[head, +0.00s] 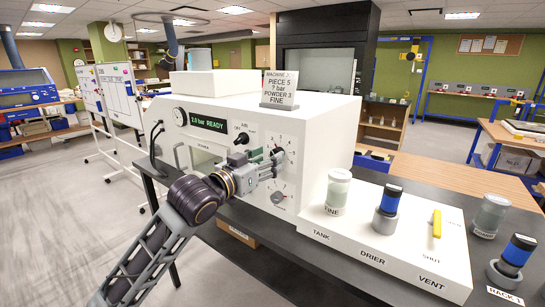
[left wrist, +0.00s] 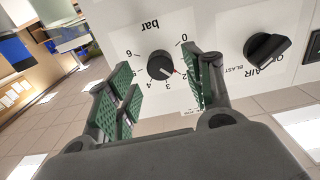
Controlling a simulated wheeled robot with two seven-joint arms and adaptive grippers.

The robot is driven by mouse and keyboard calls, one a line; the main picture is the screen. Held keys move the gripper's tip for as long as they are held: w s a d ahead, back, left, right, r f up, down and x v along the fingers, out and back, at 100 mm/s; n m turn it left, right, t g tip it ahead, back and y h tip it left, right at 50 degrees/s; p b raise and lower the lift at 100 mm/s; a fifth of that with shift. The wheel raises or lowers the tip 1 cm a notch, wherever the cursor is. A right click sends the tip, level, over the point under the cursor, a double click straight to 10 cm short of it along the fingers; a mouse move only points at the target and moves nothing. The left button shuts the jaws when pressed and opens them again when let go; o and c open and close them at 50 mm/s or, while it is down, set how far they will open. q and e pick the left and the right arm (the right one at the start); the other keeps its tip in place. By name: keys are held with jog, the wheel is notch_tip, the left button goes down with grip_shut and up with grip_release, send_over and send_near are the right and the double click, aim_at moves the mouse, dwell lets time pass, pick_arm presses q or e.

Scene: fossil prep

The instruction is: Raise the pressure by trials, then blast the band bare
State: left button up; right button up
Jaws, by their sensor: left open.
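The white blasting machine (head: 310,135) stands on the bench, its green display (head: 207,123) reading 2.0 bar READY. My left gripper (head: 276,160) is in front of its panel, fingers towards the upper right dial. In the left wrist view the black pressure knob (left wrist: 160,65) sits on a bar scale, between and beyond the open green-padded fingers (left wrist: 162,88); I see no contact. Its pointer is near 2. The black air/blast knob (head: 241,138) is to the left of that dial; it also shows in the left wrist view (left wrist: 267,48). The band is not discernible. My right gripper is not in view.
A card (head: 279,88) on the machine names PIECE 5, POWDER 3, FINE. A lower dial (head: 279,198) sits below the gripper.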

pick_arm(q)
jog(key=x, duration=0.3)
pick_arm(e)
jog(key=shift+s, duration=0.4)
pick_arm(q)
jog(key=shift+c, duration=0.2)
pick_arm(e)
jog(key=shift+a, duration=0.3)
